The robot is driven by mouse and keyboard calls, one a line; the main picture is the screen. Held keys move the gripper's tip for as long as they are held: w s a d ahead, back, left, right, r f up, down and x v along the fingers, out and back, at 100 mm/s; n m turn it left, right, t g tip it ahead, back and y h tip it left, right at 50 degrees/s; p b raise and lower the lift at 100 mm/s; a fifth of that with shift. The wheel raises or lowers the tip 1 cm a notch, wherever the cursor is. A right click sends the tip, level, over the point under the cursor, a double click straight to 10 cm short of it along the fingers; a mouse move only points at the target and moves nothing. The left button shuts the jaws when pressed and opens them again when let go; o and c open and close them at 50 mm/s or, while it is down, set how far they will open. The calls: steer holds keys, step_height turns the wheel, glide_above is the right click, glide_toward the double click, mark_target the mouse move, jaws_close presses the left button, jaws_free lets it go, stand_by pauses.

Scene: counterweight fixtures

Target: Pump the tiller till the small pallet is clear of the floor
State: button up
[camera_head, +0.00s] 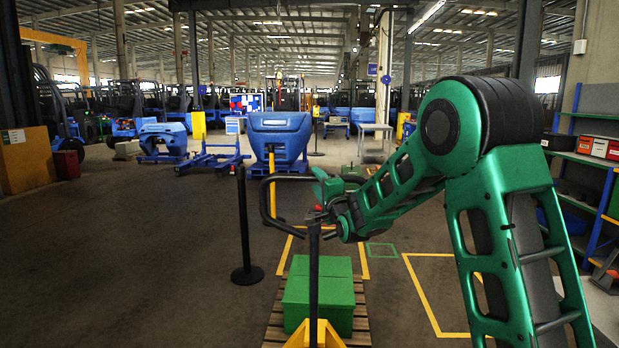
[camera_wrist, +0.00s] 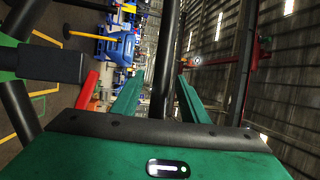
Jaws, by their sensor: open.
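The tiller (camera_head: 313,265) is a black upright post with a looped black handle (camera_head: 264,197) at its top. It rises from a yellow jack frame (camera_head: 322,334) at the bottom of the head view. The small wooden pallet (camera_head: 276,327) carries a green box (camera_head: 336,292); whether it touches the floor I cannot tell. My gripper (camera_head: 320,190) is at the handle, its fingers partly hidden there. In the wrist view my gripper (camera_wrist: 160,92) is open, with a black bar (camera_wrist: 166,55) running between its two green fingers, apparently with gaps on both sides.
A black post (camera_head: 244,225) on a round base stands left of the pallet. Yellow floor lines (camera_head: 424,299) mark a bay to the right. A blue bin (camera_head: 280,138) stands behind, and blue shelving (camera_head: 596,205) is at the right. Open floor lies at the left.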

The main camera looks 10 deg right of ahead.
steer(key=x, duration=0.6)
steer(key=shift+w+d, duration=0.2)
steer(key=shift+d, duration=0.05)
